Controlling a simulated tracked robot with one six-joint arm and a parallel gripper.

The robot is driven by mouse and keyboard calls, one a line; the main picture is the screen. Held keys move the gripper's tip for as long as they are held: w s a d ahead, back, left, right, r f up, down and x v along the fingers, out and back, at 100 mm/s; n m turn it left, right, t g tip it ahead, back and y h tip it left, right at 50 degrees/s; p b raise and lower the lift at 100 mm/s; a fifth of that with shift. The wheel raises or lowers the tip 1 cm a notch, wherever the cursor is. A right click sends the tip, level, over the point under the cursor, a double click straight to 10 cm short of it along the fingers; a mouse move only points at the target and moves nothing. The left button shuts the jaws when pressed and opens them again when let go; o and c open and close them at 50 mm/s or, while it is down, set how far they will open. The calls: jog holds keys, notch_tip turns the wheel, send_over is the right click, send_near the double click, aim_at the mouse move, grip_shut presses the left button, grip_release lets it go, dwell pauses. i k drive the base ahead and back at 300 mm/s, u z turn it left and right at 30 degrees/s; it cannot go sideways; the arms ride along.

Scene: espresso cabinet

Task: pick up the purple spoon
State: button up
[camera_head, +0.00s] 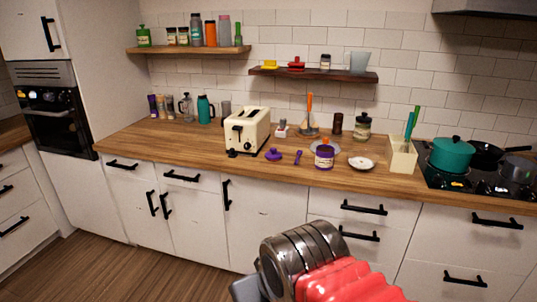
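A small purple spoon (298,157) lies on the wooden counter (185,147), near its front edge. It is between a purple knobbed lid (273,154) on its left and a jar with a purple label (324,158) on its right. The spoon is small in this view, so its exact shape is hard to make out. My red and metal arm shows at the bottom, well below and in front of the counter, apart from the spoon. I cannot make out my gripper's fingers.
A cream toaster (247,131) stands behind and left of the lid. A white saucer (362,163) and a utensil box (403,156) stand to the right. A teal pot (453,155) is on the stove. Cabinets with black handles are below the counter.

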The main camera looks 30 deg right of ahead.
aim_at(300, 153)
jog(key=u, duration=0.1)
jog(key=i, duration=1.85)
jog(key=z, duration=0.6)
jog(key=i, duration=0.5)
jog(key=z, duration=0.35)
